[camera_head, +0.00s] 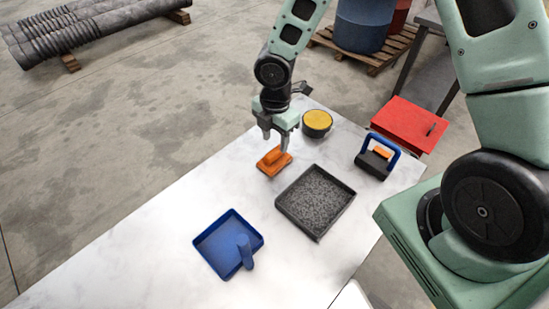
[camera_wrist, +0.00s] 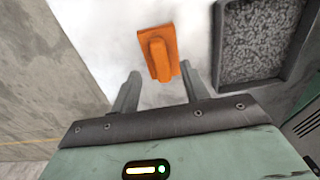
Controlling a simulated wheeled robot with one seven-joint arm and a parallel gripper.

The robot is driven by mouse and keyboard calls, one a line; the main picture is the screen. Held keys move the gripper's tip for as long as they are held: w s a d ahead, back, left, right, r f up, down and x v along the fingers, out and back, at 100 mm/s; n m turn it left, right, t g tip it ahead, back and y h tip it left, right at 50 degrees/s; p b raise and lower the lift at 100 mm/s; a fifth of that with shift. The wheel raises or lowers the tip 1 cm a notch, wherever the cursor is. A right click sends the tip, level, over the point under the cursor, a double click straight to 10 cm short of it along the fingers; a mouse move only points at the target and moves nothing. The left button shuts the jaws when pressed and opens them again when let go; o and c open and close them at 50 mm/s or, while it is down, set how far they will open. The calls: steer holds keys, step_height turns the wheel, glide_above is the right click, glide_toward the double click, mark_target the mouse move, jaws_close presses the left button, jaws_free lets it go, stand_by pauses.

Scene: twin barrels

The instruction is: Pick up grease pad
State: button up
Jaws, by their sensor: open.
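The orange pad with a raised grip on top, which I take to be the grease pad (camera_head: 273,161), lies flat on the white table (camera_head: 160,235). My gripper (camera_head: 277,144) is open and empty, pointing down just above and behind the pad. In the wrist view the pad (camera_wrist: 159,52) shows ahead of the gap between my two fingers (camera_wrist: 160,77). Its raised grip runs roughly along the gap. The fingers look apart from the pad, with nothing between them.
A dark tray of grey granules (camera_head: 315,200) stands close right of the pad. A round yellow-topped tin (camera_head: 317,122) is behind it. A blue dustpan-like tray (camera_head: 228,245) is at front left. A blue-handled block (camera_head: 377,160) and a red box (camera_head: 409,125) are at right.

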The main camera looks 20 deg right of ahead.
mark_target(275, 151)
steer(key=f, duration=0.3)
steer(key=shift+s+a+f, duration=0.15)
steer(key=shift+a+f, duration=0.05)
steer(key=shift+f, duration=0.8)
jaws_close()
